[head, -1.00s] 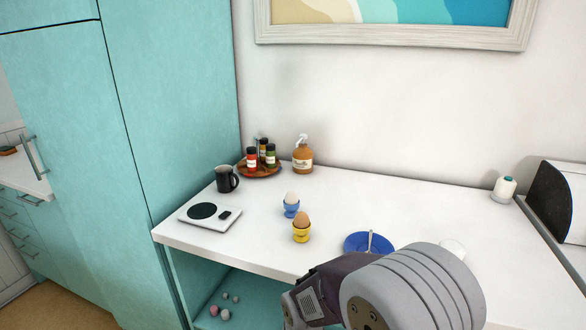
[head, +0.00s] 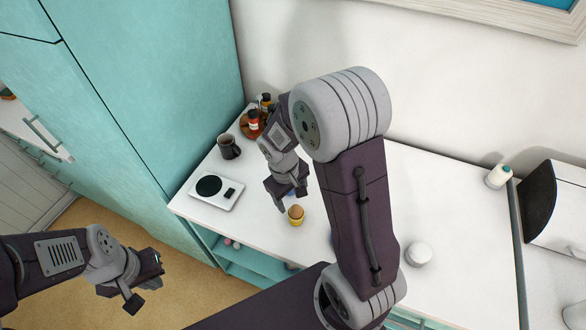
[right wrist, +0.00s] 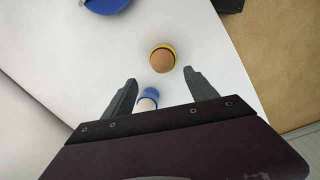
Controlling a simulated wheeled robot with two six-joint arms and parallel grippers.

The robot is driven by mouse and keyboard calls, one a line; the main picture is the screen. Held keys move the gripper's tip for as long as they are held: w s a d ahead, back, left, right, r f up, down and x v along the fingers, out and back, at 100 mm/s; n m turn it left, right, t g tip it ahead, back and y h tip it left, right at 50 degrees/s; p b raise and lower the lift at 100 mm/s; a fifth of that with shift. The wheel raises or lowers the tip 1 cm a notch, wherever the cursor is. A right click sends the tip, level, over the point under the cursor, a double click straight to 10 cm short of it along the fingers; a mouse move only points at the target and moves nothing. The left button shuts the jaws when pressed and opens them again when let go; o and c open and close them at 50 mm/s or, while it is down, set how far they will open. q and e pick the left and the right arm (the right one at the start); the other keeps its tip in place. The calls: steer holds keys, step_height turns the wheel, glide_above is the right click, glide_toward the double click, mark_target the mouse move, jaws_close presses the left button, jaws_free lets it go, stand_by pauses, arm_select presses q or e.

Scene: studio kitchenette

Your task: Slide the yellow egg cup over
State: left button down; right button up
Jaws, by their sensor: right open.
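The yellow egg cup (head: 296,222) stands upright on the white counter with a brown egg (head: 296,211) in it. In the right wrist view the yellow cup (right wrist: 164,47) is just beyond my fingertips, not between them. My right gripper (head: 291,199) is open and points down at the counter; it also shows in the right wrist view (right wrist: 161,79). A blue egg cup (right wrist: 150,92) with a white egg (right wrist: 146,104) is nearer the palm, between the fingers' lines; the head view mostly hides it. My left gripper (head: 146,282) is open and empty, over the floor.
A scale (head: 217,190), a dark mug (head: 229,147) and a wooden tray (head: 246,127) with spice jars stand left of the cups. The counter's front edge is close to the yellow cup.

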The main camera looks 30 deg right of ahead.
mark_target(295, 214)
steer(key=f, duration=0.1)
steer(key=s+f, duration=0.1)
steer(key=shift+s+f, duration=0.15)
steer(key=shift+f, duration=0.25)
steer(key=f+b, duration=0.1)
steer(key=f, duration=0.3)
steer(key=shift+s+f, duration=0.2)
steer(key=shift+w+d+f, duration=0.2)
steer(key=shift+w+f, duration=0.05)
steer(key=shift+f, duration=0.2)
arm_select(q)
steer(key=shift+s+a+f, duration=0.2)
steer(key=shift+s+a, duration=0.05)
steer(key=shift+s, duration=0.25)
steer(key=shift+s+a+f, duration=0.15)
steer(key=shift+s+a, duration=0.1)
steer(key=shift+s, duration=0.2)
steer(key=shift+s, duration=0.1)
arm_select(e)
steer(key=shift+s, duration=0.1)
steer(key=shift+c, duration=0.3)
steer(key=shift+a, duration=0.1)
steer(key=c, duration=1.4)
